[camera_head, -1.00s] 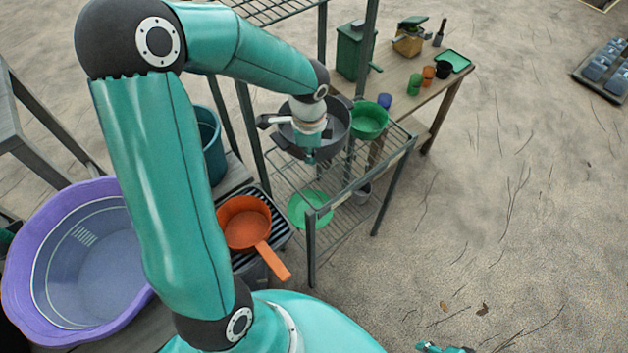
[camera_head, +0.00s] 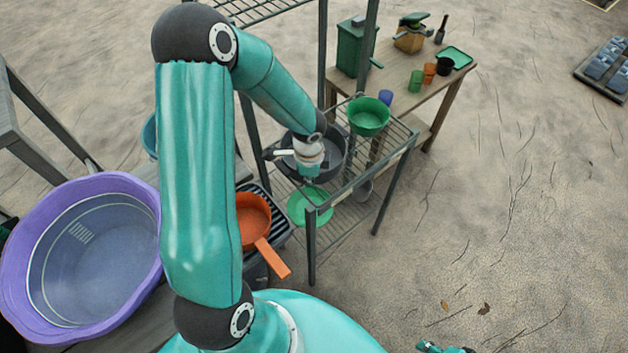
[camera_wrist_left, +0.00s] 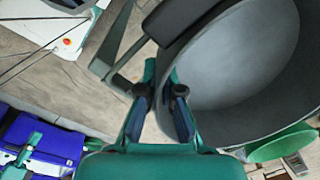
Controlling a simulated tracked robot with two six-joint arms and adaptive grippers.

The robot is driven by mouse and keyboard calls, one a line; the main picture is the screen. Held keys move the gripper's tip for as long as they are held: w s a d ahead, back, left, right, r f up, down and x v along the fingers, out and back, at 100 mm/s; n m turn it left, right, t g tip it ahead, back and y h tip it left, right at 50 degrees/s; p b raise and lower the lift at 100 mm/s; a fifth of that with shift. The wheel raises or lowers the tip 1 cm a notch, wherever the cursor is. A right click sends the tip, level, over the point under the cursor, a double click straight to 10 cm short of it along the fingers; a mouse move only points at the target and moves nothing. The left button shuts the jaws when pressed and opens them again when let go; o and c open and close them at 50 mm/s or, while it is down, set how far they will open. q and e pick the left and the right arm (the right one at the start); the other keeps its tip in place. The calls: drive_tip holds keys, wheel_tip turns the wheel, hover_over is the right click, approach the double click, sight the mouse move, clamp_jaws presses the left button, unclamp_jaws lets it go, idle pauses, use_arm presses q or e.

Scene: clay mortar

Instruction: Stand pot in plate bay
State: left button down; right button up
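A dark grey pot (camera_head: 333,160) is at the wire shelf unit, partly hidden behind my left wrist. My left gripper (camera_head: 309,178) is at its near rim. In the left wrist view the pot (camera_wrist_left: 245,75) fills the upper right, open side showing, with a dark handle at its left. The fingers of my left gripper (camera_wrist_left: 162,95) are closed on the pot's rim, one on each side of the wall. I cannot make out a plate bay for certain. A small teal part of my right gripper (camera_head: 445,348) shows at the bottom edge; its fingers are unclear.
An orange saucepan (camera_head: 262,235) lies on a black slatted rack (camera_head: 281,222) left of the shelf unit. A green bowl (camera_head: 368,116) is on the wire shelf (camera_head: 398,140); a light green basin (camera_head: 305,210) is lower. A purple tub (camera_head: 125,200) stands left.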

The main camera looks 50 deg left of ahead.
use_arm(q)
drive_tip(key=shift+f, duration=0.1)
drive_tip(key=c, duration=1.3)
unclamp_jaws()
